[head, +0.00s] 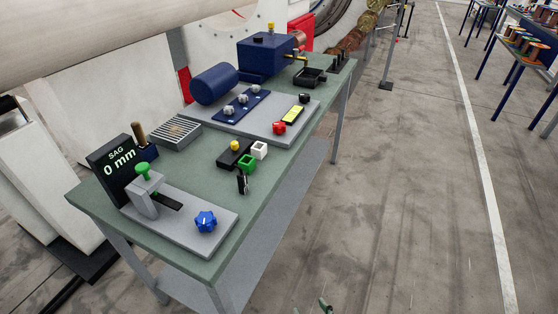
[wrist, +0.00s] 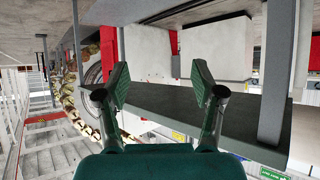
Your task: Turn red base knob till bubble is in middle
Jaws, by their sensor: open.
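The red knob (head: 279,128) sits on the front edge of a grey base plate (head: 225,124) on the green table. Beside it is a yellow bubble level (head: 293,115) in a dark frame; the bubble's place is too small to tell. My gripper (wrist: 160,84) is open in the wrist view, with nothing between its fingers. The red knob is not seen in the wrist view. In the head view a small green piece at the bottom edge may be my gripper's tip, low and away from the knob.
On the green table (head: 207,169) stand a blue motor (head: 214,85), a blue box (head: 265,55), a black knob (head: 304,98), small white and green blocks, a blue knob (head: 206,222) and a SAG display (head: 115,163) reading 0 mm.

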